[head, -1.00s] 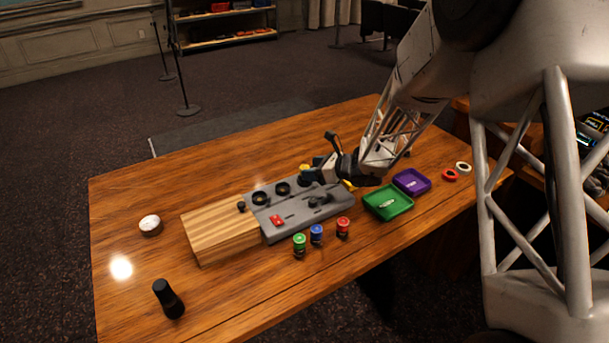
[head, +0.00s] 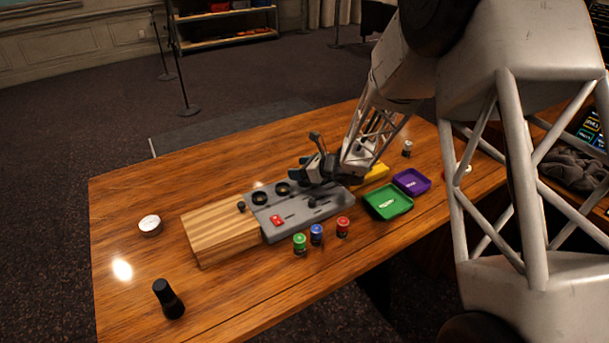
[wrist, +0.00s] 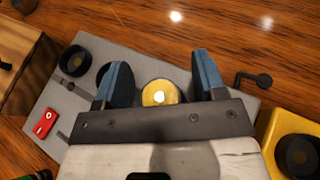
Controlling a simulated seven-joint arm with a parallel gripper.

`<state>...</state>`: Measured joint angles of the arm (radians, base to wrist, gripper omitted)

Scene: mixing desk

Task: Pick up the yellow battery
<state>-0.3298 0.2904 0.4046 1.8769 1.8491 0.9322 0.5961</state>
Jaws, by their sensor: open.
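The yellow battery (wrist: 160,93) shows in the wrist view as a round yellow top with a pale centre. It is upright at the grey panel (wrist: 62,98), close to its dark round sockets; whether it sits in one is hidden. My gripper (wrist: 162,68) is open, with one blue-padded finger on each side of the battery and a gap visible on both sides. In the head view my gripper (head: 298,172) is over the far part of the grey panel (head: 290,217) and hides the battery.
Green (head: 300,243), blue (head: 316,234) and red (head: 343,227) batteries stand before the panel. Green (head: 402,206) and purple (head: 424,181) trays lie to the right. A yellow box (wrist: 272,150) with a dark round socket is close to my gripper.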

